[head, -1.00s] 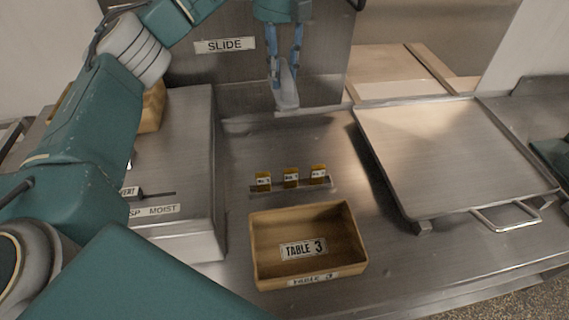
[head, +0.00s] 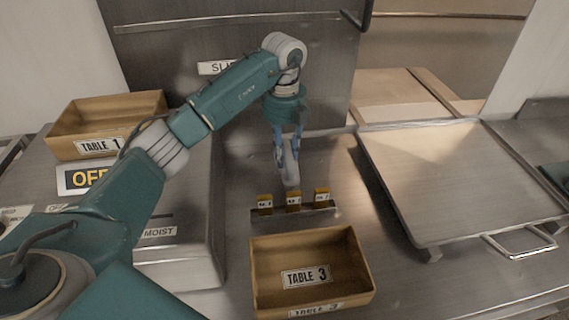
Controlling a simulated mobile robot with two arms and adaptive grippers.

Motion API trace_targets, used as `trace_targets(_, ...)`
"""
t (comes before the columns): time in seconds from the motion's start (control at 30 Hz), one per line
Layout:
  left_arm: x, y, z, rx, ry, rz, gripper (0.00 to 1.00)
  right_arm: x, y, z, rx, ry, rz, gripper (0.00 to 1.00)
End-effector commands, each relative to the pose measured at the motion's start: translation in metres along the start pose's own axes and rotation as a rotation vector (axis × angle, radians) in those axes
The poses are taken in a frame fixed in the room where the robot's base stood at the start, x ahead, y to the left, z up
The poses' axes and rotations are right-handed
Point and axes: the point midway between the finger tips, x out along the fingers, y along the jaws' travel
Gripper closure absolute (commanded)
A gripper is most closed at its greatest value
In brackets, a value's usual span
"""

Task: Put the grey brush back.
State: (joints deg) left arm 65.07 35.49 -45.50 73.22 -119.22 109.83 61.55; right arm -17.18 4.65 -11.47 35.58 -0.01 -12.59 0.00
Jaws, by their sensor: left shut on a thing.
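My left gripper (head: 287,150) points down over the steel counter and is shut on the grey brush (head: 291,175). The brush hangs upright below the fingers, and its upper part is hidden between them. Its lower end shows just above or behind a small rack (head: 318,211) with three yellow labelled tags. I cannot tell whether it touches the rack or counter; the tag writing is too small to read. My right gripper is not in view.
A wooden box marked TABLE 3 (head: 357,283) stands in front of the rack. A large steel tray with a handle (head: 450,180) lies at right.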

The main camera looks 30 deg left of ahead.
Motion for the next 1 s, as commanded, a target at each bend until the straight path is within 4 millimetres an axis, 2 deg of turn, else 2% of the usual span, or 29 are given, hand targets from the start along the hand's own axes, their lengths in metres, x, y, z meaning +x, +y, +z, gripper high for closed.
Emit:
trace_targets(0.17, 0.011, 0.0, 0.0, 0.001, 0.001, 0.0, 0.92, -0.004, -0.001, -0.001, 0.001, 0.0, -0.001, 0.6)
trace_targets(0.43, 0.047, 0.0, 0.0, 0.0, 0.001, 0.0, 0.92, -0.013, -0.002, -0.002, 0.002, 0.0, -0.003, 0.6)
trace_targets(0.77, 0.052, 0.0, 0.0, 0.001, 0.0, 0.0, 0.92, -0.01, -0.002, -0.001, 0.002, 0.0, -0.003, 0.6)
trace_targets(0.8, 0.052, 0.0, 0.0, 0.001, 0.0, 0.0, 0.67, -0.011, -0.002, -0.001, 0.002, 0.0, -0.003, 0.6)
trace_targets(0.87, 0.051, 0.0, 0.0, 0.001, 0.0, 0.0, 0.55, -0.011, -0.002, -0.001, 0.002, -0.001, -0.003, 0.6)
trace_targets(0.9, 0.051, 0.0, 0.0, 0.001, 0.0, 0.0, 0.52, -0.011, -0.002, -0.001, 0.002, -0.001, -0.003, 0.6)
trace_targets(1.0, 0.051, 0.0, 0.0, 0.001, 0.0, 0.0, 0.52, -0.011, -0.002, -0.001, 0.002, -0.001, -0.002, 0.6)
